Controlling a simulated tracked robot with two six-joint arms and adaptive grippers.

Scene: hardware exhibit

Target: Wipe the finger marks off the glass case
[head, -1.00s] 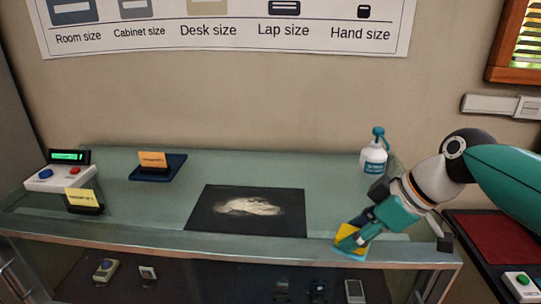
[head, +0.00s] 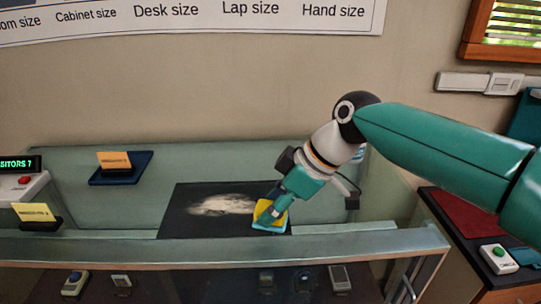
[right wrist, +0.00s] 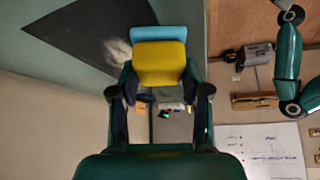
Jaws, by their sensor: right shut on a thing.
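The glass case (head: 100,246) has a dark square panel (head: 178,220) on its top, with a whitish smear of marks (head: 220,205) across the panel's middle. My right gripper (head: 275,212) is shut on a yellow and blue wiping pad (head: 262,210) at the right front part of the dark panel, just right of the smear. In the right wrist view the pad (right wrist: 160,64) sits between the fingers, with the smear close by on its left. I cannot tell whether the pad presses on the glass. My left gripper is not in view.
An orange card (head: 114,160) on a blue base (head: 143,164), a yellow card (head: 35,212) and a visitor counter (head: 24,187) stand on the left of the case top. A spray bottle is mostly hidden behind my right arm. A red mat (head: 468,214) lies right of the case.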

